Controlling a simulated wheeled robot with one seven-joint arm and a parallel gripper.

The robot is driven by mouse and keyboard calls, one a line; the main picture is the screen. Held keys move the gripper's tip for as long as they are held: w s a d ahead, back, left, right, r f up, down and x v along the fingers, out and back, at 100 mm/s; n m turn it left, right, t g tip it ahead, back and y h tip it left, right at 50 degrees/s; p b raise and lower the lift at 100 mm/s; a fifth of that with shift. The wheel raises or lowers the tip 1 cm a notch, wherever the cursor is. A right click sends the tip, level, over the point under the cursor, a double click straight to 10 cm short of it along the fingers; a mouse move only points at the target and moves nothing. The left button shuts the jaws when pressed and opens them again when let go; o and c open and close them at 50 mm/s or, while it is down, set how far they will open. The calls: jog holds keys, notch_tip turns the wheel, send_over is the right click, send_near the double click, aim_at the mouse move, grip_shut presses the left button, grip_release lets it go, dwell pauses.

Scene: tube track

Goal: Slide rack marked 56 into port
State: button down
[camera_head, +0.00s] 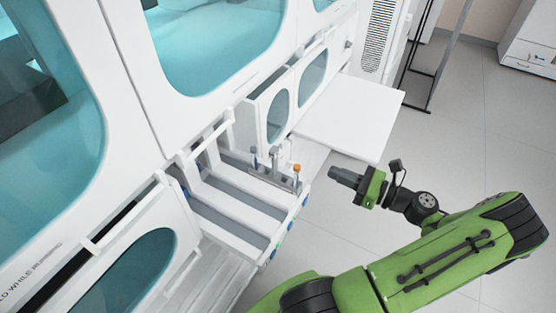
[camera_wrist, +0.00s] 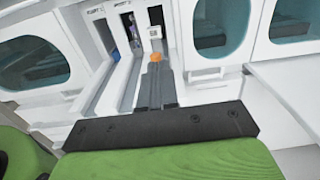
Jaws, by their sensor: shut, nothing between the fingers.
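A rack (camera_head: 262,174) holding a few upright tubes lies in the rightmost lane of the white loading tray. The tube nearest the outer end has an orange cap (camera_head: 296,167); this cap also shows in the wrist view (camera_wrist: 154,57). In the wrist view my shut fingers (camera_wrist: 156,82) point along the lane toward the orange cap. Dark port openings (camera_wrist: 127,28) stand at the lanes' far end.
The other lanes of the tray (camera_head: 232,235) look empty. A white shelf (camera_head: 350,115) juts out behind my gripper. White cabinet doors with teal windows (camera_head: 215,40) line the left. Open floor (camera_head: 470,130) lies to the right.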

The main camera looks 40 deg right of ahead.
jog(key=b, duration=0.3)
send_over(275, 167)
jog(key=s+d, duration=0.3)
